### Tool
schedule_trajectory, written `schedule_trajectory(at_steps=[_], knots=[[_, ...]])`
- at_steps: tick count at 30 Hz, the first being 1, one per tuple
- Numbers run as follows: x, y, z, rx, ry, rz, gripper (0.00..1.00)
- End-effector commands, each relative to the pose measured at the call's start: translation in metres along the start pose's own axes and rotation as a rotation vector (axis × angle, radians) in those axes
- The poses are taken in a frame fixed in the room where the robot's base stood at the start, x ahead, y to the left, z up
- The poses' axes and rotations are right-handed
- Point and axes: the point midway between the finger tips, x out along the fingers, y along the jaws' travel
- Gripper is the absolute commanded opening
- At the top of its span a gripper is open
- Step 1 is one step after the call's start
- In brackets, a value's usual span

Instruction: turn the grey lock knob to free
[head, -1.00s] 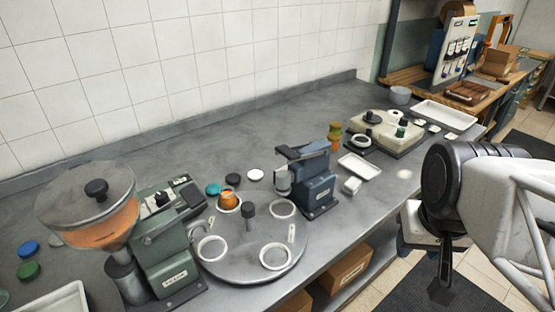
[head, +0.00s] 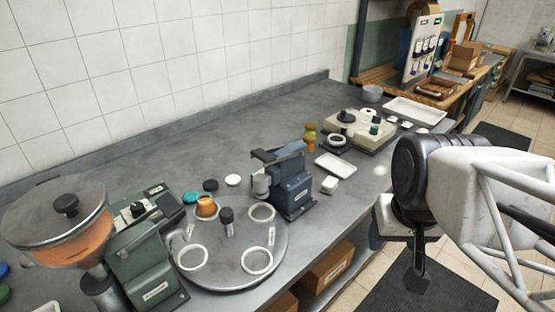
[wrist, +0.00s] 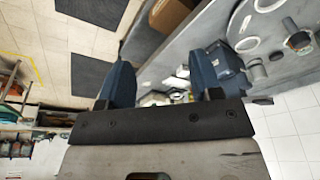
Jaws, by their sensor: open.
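A dark grey knob (head: 227,216) stands on a short post at the middle of a round grey turntable (head: 222,279). It is the likeliest lock knob, but I cannot read its setting. White rings sit around it on the turntable, and one holds an orange jar (head: 206,207). The turntable also shows at the upper right of the wrist view (wrist: 278,58). My gripper (head: 418,272) hangs off the bench's front edge at the right, well apart from the knob. In the wrist view its two blue fingers stand wide apart with nothing between them (wrist: 163,78).
A green machine with a hopper (head: 145,262) stands left of the turntable, and a blue press (head: 290,190) stands close on its right. Loose lids (head: 190,197) lie behind it. A cream box with knobs (head: 361,130) and trays are farther right.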

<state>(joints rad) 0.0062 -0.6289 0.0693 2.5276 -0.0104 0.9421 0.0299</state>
Motion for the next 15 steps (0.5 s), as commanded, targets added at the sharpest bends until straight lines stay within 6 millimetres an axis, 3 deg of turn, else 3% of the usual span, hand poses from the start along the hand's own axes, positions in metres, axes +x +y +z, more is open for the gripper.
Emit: schedule_trajectory(at_steps=[8,15], knots=[[-0.004,-0.009,-0.033,0.112,-0.010,-0.005,0.59],[-0.006,-0.026,-0.087,0.311,-0.029,-0.010,0.59]])
